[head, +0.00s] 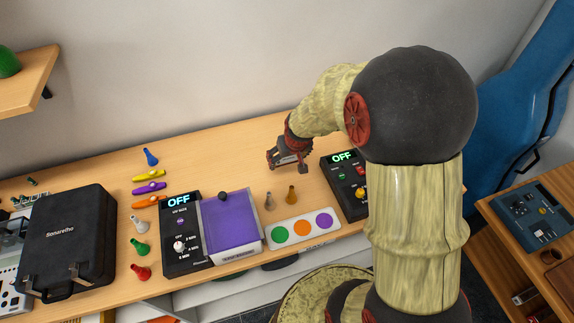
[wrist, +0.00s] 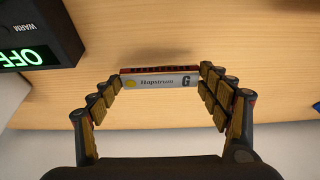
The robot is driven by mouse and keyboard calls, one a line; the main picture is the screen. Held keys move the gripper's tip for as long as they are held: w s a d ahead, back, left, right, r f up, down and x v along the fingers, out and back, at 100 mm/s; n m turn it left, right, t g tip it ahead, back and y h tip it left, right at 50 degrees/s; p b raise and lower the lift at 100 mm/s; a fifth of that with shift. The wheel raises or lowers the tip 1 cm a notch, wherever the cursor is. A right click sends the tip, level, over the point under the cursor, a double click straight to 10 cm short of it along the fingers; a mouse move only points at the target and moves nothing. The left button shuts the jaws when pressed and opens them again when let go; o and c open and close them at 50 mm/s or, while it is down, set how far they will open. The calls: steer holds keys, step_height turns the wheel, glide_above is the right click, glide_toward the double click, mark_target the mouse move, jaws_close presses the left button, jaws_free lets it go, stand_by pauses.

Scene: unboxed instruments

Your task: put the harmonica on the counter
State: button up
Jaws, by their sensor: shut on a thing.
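The harmonica (wrist: 160,81) shows in the wrist view as a silver and red bar marked "Hapstrum" and "G". My gripper (head: 289,158) is shut on it, with a finger at each end. In the head view my gripper is over the back part of the wooden counter (head: 226,150), left of a black box with a green "OFF" display. The harmonica is mostly hidden by my fingers there. I cannot tell whether it touches the counter or is a little above it.
The black "OFF" box (head: 346,190) stands right of my gripper; its corner shows in the wrist view (wrist: 30,35). A purple-topped box (head: 230,225) and black case (head: 68,237) are left. Counter left of my gripper is clear.

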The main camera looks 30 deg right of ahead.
mark_target(287, 164)
steer(key=shift+w+f, duration=0.3)
steer(key=shift+f, duration=0.1)
steer(key=shift+w+f+b, duration=0.15)
steer(key=shift+f+b, duration=0.4)
steer(key=shift+f, duration=1.05)
steer(key=shift+f, duration=0.1)
steer(key=shift+f, duration=0.15)
steer(key=o, duration=1.3)
steer(key=shift+c, duration=0.2)
